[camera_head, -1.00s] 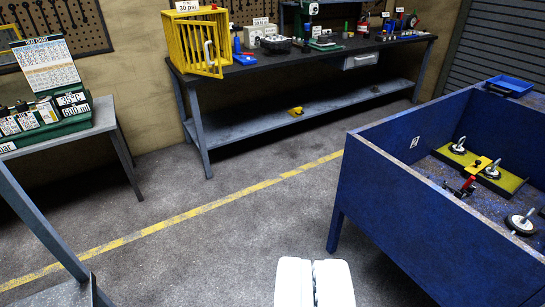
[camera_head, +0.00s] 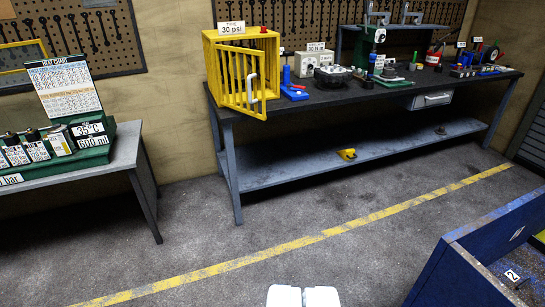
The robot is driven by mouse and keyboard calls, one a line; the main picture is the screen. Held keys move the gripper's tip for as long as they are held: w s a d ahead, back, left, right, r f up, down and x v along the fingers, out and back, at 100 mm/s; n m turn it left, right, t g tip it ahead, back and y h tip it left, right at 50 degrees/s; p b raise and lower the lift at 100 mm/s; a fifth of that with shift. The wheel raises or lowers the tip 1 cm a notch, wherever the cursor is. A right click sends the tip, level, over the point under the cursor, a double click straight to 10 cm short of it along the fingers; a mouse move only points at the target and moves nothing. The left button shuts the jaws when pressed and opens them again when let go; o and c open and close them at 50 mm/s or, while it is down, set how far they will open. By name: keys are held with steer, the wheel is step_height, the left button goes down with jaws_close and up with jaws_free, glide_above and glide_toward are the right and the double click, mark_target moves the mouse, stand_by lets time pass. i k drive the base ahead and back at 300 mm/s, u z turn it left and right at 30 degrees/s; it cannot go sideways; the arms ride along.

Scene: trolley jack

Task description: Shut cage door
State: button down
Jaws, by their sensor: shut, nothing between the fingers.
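The yellow cage (camera_head: 268,52) stands on the left end of the dark workbench, with a "30 psi" sign on top. Its barred door (camera_head: 240,82) is on the front side and stands ajar, swung out toward me. A pale curved handle (camera_head: 251,88) is on the door. Something inside the cage is too small to make out. My gripper (camera_head: 303,297) shows at the bottom edge of the view, white, with its two fingers together and empty. It is far from the cage, with open floor between them.
The workbench (camera_head: 330,101) carries several tools right of the cage, including a blue tool (camera_head: 293,88) close by. A side table (camera_head: 125,150) with a green case stands left. A blue-walled bin (camera_head: 450,262) is at lower right. The floor (camera_head: 210,220) between is clear, crossed by a yellow line.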

mark_target(254, 53)
steer(key=u, duration=0.15)
steer(key=i, duration=3.1)
steer(key=u, duration=0.05)
